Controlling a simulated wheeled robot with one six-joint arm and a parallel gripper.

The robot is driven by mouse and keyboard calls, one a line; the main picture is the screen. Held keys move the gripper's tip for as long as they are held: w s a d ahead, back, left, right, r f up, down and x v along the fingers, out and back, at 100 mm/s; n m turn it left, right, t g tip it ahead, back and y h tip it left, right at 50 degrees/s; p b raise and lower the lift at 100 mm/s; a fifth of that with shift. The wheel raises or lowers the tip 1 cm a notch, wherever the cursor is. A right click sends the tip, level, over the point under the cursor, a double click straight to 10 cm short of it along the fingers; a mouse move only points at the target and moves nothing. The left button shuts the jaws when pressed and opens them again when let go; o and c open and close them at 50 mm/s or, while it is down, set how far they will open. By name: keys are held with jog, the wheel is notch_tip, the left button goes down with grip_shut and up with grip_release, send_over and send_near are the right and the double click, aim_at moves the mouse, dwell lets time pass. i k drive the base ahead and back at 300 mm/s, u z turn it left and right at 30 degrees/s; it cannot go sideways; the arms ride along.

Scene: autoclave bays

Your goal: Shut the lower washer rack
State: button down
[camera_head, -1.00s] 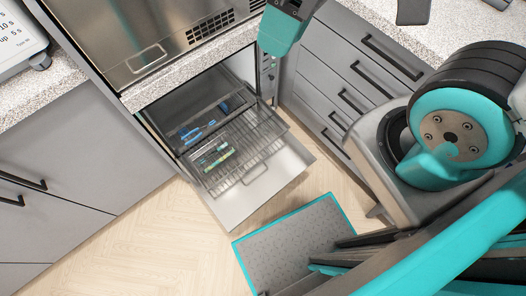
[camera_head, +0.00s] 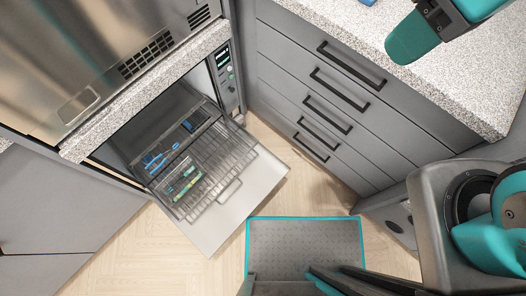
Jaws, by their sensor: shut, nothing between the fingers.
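The lower washer rack (camera_head: 225,160) is a wire rack pulled out of the washer bay, above an open, lowered metal door (camera_head: 240,210) with a handle. Blue and green instruments (camera_head: 182,182) lie on it. My gripper (camera_head: 410,40), with its teal end, is at the top right over the speckled counter, away from the rack. It is shut and empty, and the rest of the arm toward it is partly out of frame.
A grey drawer cabinet (camera_head: 345,120) with closed drawers stands to the right. Pale wood floor (camera_head: 130,240) is clear at the lower left. My teal-edged base plate is in front of the door.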

aim_at(202, 102)
jog(key=z, duration=0.15)
jog(key=k, duration=1)
jog(key=u, duration=1.7)
jog(key=i, duration=0.5)
